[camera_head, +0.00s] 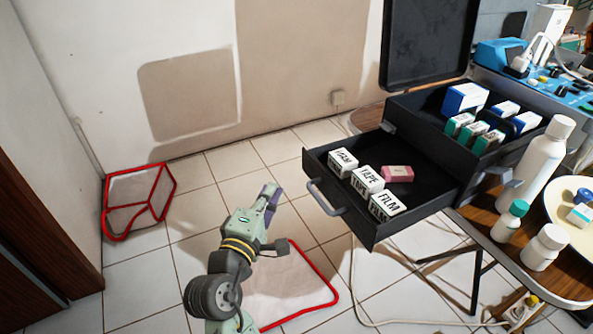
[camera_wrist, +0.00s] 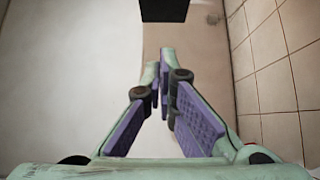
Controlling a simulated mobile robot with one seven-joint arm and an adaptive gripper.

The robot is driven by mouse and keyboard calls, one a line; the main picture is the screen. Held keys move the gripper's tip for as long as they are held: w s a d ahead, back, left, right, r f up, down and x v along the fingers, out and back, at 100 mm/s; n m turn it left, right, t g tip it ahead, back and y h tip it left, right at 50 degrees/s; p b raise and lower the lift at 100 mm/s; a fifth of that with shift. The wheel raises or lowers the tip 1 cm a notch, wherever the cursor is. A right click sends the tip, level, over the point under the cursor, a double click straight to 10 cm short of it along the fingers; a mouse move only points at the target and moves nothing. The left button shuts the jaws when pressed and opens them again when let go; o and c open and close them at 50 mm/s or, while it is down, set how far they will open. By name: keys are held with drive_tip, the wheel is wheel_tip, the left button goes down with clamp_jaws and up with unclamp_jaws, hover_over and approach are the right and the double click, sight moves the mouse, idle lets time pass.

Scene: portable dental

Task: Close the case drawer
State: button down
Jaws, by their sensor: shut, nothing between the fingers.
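The black case (camera_head: 421,112) stands on the table at the right in the head view, with its lid raised. Its drawer (camera_head: 369,238) is pulled out to the left and holds white boxes marked GAM, TAPE and FILM and a pink box. The drawer's grey handle (camera_head: 325,197) is on its left front face. My gripper (camera_head: 270,191) is left of the drawer and apart from the handle. It is shut and empty, and its fingertips meet in the wrist view (camera_wrist: 165,62). A dark block at the top of the wrist view cannot be identified for certain.
White bottles (camera_head: 541,160) and a plate (camera_head: 566,209) stand on the wooden table (camera_head: 487,226) at the right.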

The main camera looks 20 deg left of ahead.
drive_tip(key=p, duration=0.1)
approach(303, 157)
drive_tip(key=w+a, duration=0.2)
drive_tip(key=a, duration=0.1)
drive_tip(key=shift+w+d+f+p, duration=0.15)
drive_tip(key=shift+w+d+p, duration=0.3)
drive_tip(key=shift+w+d, duration=0.8)
drive_tip(key=shift+w+a, duration=0.1)
